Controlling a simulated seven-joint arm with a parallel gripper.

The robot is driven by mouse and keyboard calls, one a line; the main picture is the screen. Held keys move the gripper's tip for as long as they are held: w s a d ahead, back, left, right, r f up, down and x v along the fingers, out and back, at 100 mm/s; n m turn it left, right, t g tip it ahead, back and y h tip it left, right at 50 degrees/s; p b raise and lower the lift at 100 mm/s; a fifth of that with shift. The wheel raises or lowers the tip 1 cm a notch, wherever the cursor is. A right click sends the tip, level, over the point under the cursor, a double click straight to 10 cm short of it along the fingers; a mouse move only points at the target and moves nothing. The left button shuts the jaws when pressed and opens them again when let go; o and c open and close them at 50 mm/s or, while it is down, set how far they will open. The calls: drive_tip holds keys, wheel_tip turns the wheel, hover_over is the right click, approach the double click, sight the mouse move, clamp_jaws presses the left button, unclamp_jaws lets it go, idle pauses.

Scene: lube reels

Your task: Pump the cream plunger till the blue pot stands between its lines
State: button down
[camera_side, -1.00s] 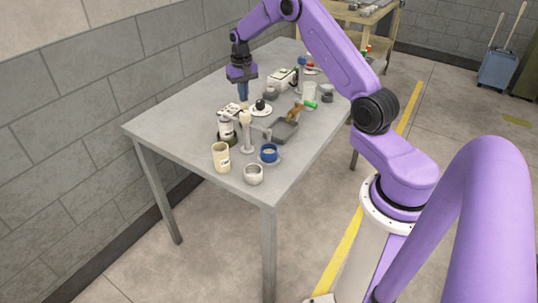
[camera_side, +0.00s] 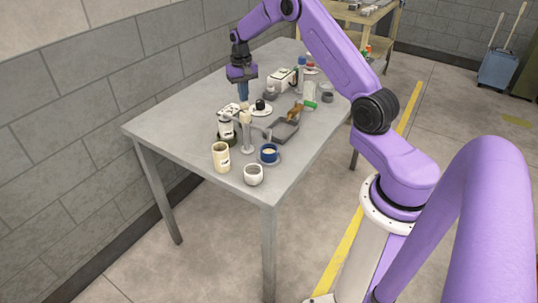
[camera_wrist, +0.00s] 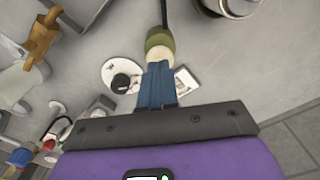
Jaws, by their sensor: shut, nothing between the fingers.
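The cream plunger (camera_side: 245,117) tops a slim pump stand near the middle of the table's front part. The blue pot (camera_side: 269,153) stands upright on a saucer, right of and nearer than the stand. Something pale shows inside it; its lines and level are too small to read. My gripper (camera_side: 243,98) is shut and empty, pointing down above the plunger. In the wrist view my blue fingers (camera_wrist: 157,86) reach toward a cream knob with an olive collar (camera_wrist: 159,40); I cannot tell whether they touch. The blue pot is not visible there.
A cream mug (camera_side: 221,157) and a white cup (camera_side: 253,174) stand near the front edge. A jar (camera_side: 226,130) is left of the stand. A grey tray (camera_side: 284,131) lies to the right, and a white plate with a black object (camera_side: 261,109) behind. The table's left side is clear.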

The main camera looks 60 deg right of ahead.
sight(244, 105)
drive_tip(key=shift+f, duration=0.1)
drive_tip(key=shift+f, duration=1.85)
drive_tip(key=shift+r, duration=3.85)
